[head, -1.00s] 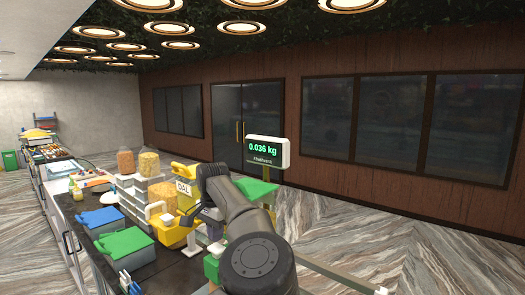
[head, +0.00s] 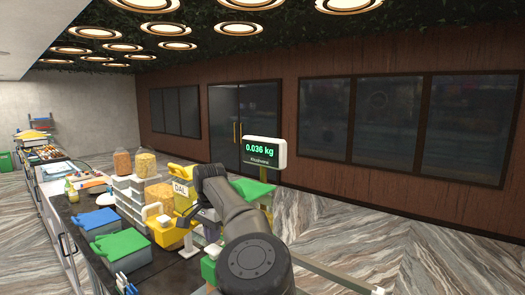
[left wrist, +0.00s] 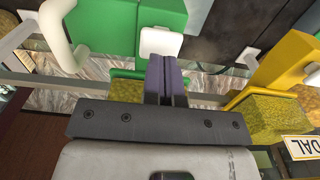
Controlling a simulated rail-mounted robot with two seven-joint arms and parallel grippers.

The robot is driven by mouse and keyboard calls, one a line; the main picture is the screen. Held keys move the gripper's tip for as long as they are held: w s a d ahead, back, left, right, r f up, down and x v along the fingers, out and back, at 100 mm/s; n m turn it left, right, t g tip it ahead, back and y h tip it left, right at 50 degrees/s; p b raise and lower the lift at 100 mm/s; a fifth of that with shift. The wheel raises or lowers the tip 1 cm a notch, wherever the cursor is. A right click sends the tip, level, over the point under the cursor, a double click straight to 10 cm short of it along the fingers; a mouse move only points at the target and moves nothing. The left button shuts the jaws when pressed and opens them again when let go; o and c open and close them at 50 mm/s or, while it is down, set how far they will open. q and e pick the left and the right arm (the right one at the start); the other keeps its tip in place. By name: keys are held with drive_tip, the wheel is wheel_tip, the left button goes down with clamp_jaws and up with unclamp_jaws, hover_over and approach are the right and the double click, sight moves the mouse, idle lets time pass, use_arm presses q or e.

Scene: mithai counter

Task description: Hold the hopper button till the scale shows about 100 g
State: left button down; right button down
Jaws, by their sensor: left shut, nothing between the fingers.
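The scale display (head: 262,150) reads 0.036 kg in green digits in the head view. A yellow hopper (head: 184,204) labelled DAL stands on the counter beside my left arm; its yellow body also shows at the right of the left wrist view (left wrist: 285,66). A green unit (left wrist: 105,27) with a pale handle is at the upper left there. A white square part (left wrist: 160,42), possibly a button, sits in front of the green unit. My left gripper (left wrist: 166,62) is shut and empty, its fingertips right by that white part; contact is unclear. My right gripper is out of view.
Clear jars (head: 145,164) of yellow grain stand behind the hopper. Blue-lidded (head: 97,219) and green-lidded (head: 121,244) boxes sit on the dark counter's left side. A thin rail (head: 335,279) runs at the lower right, with open floor beyond.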

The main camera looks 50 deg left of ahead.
sight(214, 248)
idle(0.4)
use_arm(q)
drive_tip(key=shift+f, duration=0.2)
drive_tip(key=shift+f+b, duration=0.5)
drive_tip(key=shift+f, duration=0.2)
drive_tip(key=shift+f+b, duration=0.7)
drive_tip(key=shift+f, duration=0.25)
idle(2.0)
